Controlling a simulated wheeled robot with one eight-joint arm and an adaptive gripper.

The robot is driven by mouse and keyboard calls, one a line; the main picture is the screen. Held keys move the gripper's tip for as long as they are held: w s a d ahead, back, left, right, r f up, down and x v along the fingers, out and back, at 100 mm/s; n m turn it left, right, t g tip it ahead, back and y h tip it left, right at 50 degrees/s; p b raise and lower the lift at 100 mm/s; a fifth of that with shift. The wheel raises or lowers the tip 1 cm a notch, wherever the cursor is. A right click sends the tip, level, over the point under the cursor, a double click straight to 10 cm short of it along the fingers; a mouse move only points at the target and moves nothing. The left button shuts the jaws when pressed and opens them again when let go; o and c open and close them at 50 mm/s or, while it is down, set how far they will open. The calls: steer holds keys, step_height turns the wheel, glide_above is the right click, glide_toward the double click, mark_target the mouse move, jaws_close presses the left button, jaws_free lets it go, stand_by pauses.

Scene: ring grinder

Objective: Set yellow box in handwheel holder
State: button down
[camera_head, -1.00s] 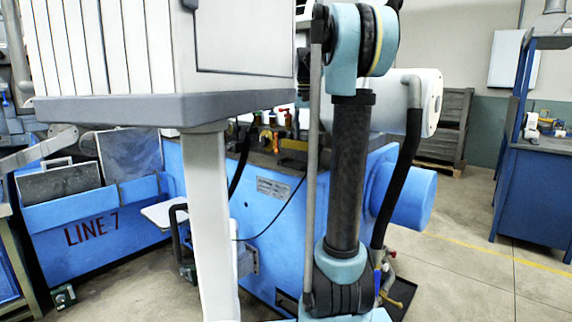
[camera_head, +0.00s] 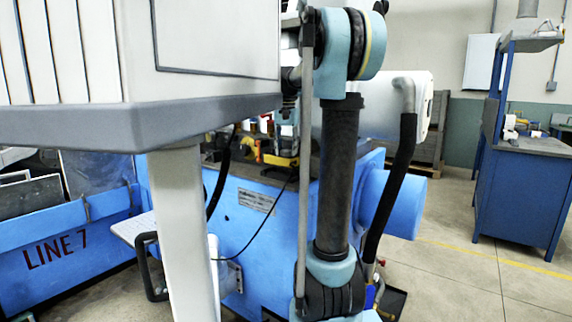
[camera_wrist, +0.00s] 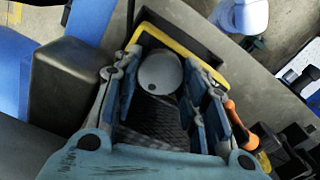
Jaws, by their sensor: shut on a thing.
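In the wrist view my gripper (camera_wrist: 174,78) is shut on what looks like the yellow box (camera_wrist: 182,44), seen as a yellow edge spanning the fingertips, with a dark face beyond it. A grey round disc (camera_wrist: 160,72) and a dark ribbed part show between the fingers; I cannot tell what they belong to. In the head view a yellow piece (camera_head: 281,160) shows over the blue machine's top, behind the grey cabinet post. My gripper is hidden there behind cabinet and arm. I cannot make out the handwheel holder.
A large grey cabinet (camera_head: 75,128) on a white post (camera_head: 183,230) blocks the head view's left. The blue machine (camera_head: 262,240) stands behind. An orange-handled tool (camera_wrist: 242,126) lies beside my gripper.

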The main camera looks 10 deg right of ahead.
mark_target(286, 159)
steer(key=shift+f, duration=1.85)
steer(key=shift+s+f, duration=0.15)
steer(key=shift+f, duration=0.35)
steer(key=c, duration=1.3)
jaws_free()
steer(key=o, duration=0.3)
steer(key=shift+w+f, duration=0.2)
steer(key=shift+r, duration=0.1)
step_height(286, 159, up, 12)
steer(key=shift+r, duration=0.1)
steer(key=s+f+n, duration=0.1)
steer(key=s+f, duration=1)
steer(key=s+f+n+t, duration=0.1)
steer(key=s+f+n, duration=0.1)
steer(key=s+f, duration=0.9)
steer(key=s+f+n+t, duration=0.1)
steer(key=s+f+n, duration=0.1)
steer(key=s+f, duration=0.9)
steer(key=shift+s+d+f, duration=0.1)
steer(key=shift+s+d, duration=0.1)
steer(key=shift+s, duration=0.65)
